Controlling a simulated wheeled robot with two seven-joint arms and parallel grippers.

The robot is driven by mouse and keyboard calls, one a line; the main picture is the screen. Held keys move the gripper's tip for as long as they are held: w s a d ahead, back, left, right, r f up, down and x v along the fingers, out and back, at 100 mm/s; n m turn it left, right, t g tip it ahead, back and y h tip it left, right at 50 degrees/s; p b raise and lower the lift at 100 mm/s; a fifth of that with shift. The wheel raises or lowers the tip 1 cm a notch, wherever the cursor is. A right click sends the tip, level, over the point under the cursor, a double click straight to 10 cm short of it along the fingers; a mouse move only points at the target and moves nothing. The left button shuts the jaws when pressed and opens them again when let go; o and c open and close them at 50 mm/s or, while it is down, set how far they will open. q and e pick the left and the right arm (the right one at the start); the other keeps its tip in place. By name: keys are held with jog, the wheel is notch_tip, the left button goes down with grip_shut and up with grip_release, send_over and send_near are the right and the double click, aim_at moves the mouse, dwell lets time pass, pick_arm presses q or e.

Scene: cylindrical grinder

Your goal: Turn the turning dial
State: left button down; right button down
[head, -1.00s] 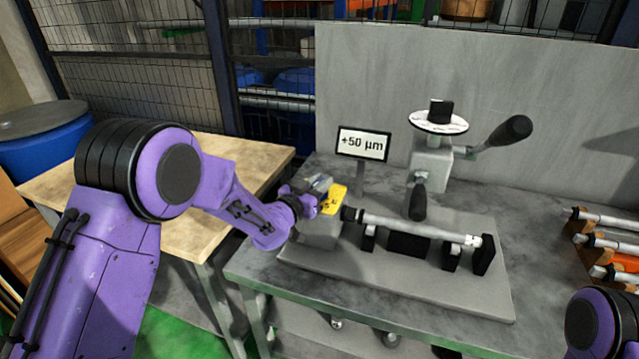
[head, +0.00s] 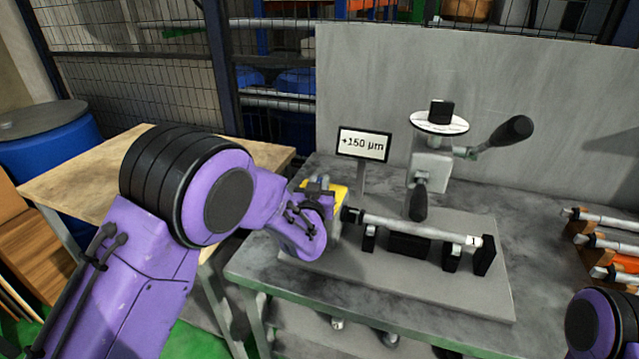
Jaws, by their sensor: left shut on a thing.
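My left gripper (head: 318,187) is at the yellow-topped grey block at the left end of the grinder. It is shut on the turning dial there, which my wrist and fingers mostly hide. The yellow top (head: 340,193) shows just behind and right of my fingers. The display (head: 363,144) behind it reads +150 µm. A white scale disc (head: 440,122) with a black knob stands on the grinder's column, apart from my gripper. My right gripper is out of view; only part of my right arm shows at the lower right.
A metal shaft (head: 420,230) lies in supports right of my left gripper. A black-gripped lever (head: 508,132) sticks out right of the column. More shafts (head: 600,240) lie at the right edge. The workbench front (head: 400,300) is clear.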

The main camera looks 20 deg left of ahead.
pick_arm(q)
jog(key=shift+n+y, duration=0.5)
jog(key=shift+y, duration=0.2)
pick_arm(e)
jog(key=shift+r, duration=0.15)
pick_arm(q)
jog(key=c, duration=1.1)
grip_release()
